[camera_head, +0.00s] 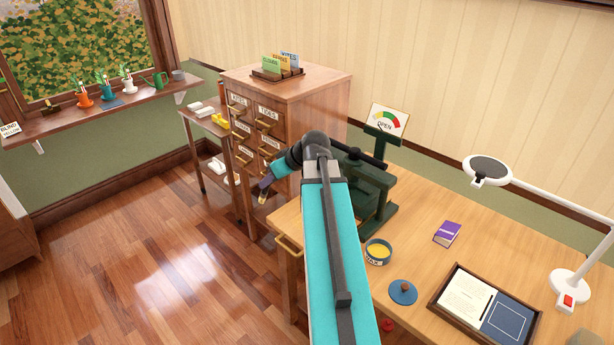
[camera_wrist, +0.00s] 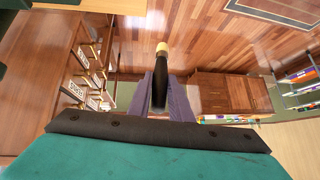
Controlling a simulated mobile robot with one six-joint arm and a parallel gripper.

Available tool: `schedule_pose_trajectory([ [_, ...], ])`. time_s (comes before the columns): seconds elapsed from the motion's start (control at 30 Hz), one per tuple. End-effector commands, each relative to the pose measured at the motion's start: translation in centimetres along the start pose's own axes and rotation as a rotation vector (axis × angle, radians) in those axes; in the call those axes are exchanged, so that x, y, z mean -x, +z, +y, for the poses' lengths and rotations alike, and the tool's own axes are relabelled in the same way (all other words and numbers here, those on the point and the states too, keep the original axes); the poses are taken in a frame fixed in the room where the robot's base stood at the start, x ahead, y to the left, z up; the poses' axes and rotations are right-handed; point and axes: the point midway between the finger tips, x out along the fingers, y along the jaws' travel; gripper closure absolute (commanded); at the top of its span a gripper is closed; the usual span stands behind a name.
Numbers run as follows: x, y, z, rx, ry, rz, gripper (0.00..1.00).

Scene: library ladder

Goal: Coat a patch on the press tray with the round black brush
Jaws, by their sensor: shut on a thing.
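My gripper (camera_head: 266,183) is shut on the round black brush (camera_wrist: 159,85), left of the desk and in front of the card cabinet. The brush has a black body and a pale yellow end, and it points away from the wrist. In the head view its pale tip (camera_head: 262,197) hangs below the jaws, over the floor. The dark green press (camera_head: 374,190) stands on the desk, partly hidden by my arm. I cannot make out its tray clearly. A round tin of yellow wax (camera_head: 378,252) stands open in front of the press.
A blue lid with a knob (camera_head: 403,292), a purple book (camera_head: 447,233) and a wooden tray with an open book (camera_head: 484,306) lie on the desk (camera_head: 490,217). A white lamp (camera_head: 568,289) is at right. The wooden card cabinet (camera_head: 290,98) stands behind my gripper. A dial sign (camera_head: 388,119) rises behind the press.

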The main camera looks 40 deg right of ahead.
Motion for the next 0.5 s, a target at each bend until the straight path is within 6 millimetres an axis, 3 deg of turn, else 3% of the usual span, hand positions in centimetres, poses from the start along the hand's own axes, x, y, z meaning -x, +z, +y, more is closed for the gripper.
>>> schedule_pose_trajectory([
  [0.03, 0.8, 0.5, 1.3, 0.004, -0.005, 0.0, 1.0],
  [0.3, 4.6, 3.3, 5.8, 0.051, -0.047, -0.008, 1.0],
  [0.5, 6.5, 4.7, 7.6, 0.075, -0.068, -0.012, 1.0],
])
